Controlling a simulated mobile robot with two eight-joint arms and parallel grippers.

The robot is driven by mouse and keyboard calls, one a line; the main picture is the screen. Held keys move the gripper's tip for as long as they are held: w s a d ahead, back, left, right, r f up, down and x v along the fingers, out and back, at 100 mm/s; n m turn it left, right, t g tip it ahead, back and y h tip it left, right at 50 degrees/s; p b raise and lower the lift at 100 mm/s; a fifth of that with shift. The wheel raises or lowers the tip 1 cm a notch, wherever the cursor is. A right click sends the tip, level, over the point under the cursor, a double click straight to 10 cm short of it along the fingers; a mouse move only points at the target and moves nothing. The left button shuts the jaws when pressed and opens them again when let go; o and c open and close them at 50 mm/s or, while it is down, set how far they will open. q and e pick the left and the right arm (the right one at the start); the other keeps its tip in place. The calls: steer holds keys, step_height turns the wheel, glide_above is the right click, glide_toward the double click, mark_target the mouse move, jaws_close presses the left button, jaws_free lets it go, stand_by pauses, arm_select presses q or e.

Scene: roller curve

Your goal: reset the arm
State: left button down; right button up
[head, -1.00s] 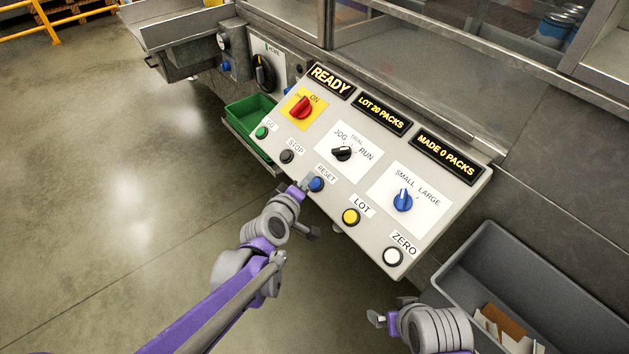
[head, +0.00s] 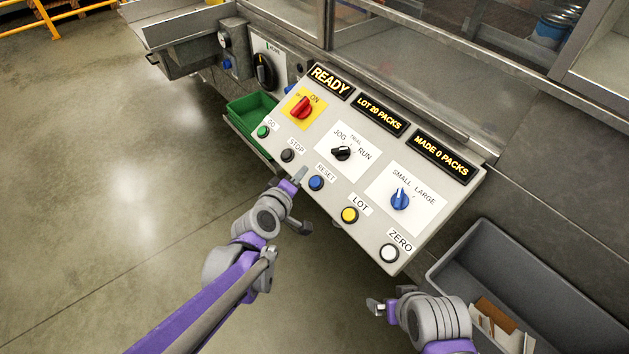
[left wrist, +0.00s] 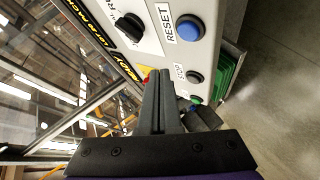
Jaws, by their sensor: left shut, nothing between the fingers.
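My left gripper (head: 301,175) is shut and empty in the head view, just left of the blue RESET button (head: 316,183) and apart from it, by the front edge of the control panel (head: 330,211). In the left wrist view its closed fingers (left wrist: 159,92) point toward the panel, with the blue button (left wrist: 190,28) beyond them. My right gripper (head: 377,307) is at the bottom of the head view, below the panel. Its fingers are small there, and I cannot tell whether they are open.
The panel has a red switch (head: 302,107), a black JOG/RUN knob (head: 341,153), a blue size knob (head: 400,199), a yellow LOT button (head: 349,215) and a white ZERO button (head: 389,253). A grey bin (head: 447,268) stands at right, a green bin (head: 250,110) at left. Open floor lies left.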

arm_select(q)
steer(key=s+a+r+m+g+y+p, duration=0.1)
steer(key=s+a+m+g+y+p, duration=0.1)
steer(key=s+a, duration=0.3)
steer(key=s+a+r+m+g+y+p, duration=0.1)
steer(key=s+a+m+g+p, duration=0.2)
steer(key=s, duration=1)
steer(key=s+a+r+m+g+y+p, duration=0.1)
steer(key=s+a+m+g+y+p, duration=0.1)
steer(key=s+a, duration=0.7)
steer(key=shift+s+m+y+p, duration=0.25)
steer(key=shift+m+p, duration=0.45)
steer(key=shift+p, duration=0.5)
